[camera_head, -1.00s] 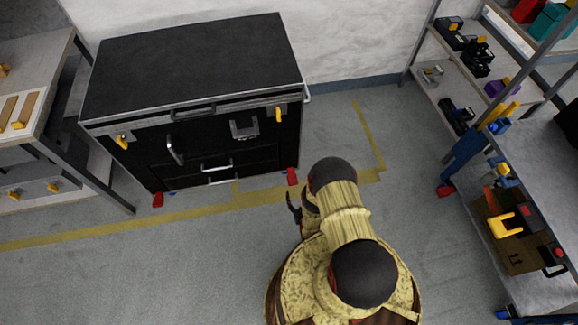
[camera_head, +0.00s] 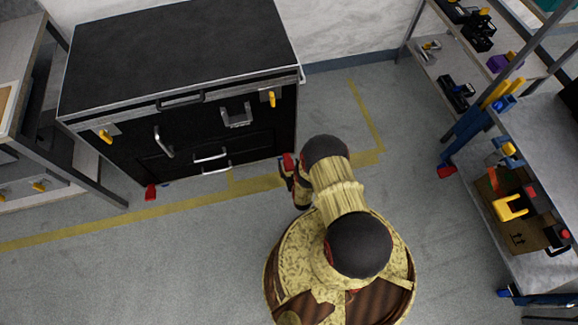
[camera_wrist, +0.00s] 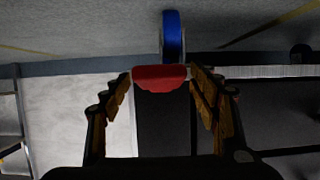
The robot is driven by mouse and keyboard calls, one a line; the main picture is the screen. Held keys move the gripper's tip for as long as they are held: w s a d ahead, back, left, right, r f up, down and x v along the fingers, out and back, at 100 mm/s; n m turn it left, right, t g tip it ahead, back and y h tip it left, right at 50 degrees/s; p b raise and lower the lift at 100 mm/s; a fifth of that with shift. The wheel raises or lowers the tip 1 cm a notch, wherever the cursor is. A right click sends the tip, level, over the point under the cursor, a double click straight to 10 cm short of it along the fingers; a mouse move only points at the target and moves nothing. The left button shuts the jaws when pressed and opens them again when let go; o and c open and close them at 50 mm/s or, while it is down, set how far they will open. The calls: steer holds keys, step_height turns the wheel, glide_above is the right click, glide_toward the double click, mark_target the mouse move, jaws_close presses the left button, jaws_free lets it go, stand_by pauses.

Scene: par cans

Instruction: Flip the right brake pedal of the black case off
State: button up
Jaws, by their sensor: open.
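The black case (camera_head: 175,60) stands against the wall at the upper left of the head view. Its right brake pedal (camera_head: 288,158) is red and sits low at the case's front right corner, partly hidden by my gripper (camera_head: 287,172). In the wrist view the red pedal (camera_wrist: 160,78) lies between the fingertips of my open gripper (camera_wrist: 160,88), with a blue wheel (camera_wrist: 172,36) beside it. The fingers are spread on either side of the pedal; I cannot tell whether they touch it. The left pedal (camera_head: 151,192) is also red, at the case's front left corner.
A workbench (camera_head: 28,60) stands left of the case. A shelf rack with tools stands at the right, with a cardboard box (camera_head: 515,215) on it. The grey floor (camera_head: 150,265) in front of the case is clear, with yellow tape lines (camera_head: 130,222).

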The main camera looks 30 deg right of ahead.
steer(key=shift+c, duration=1.1)
jaws_close()
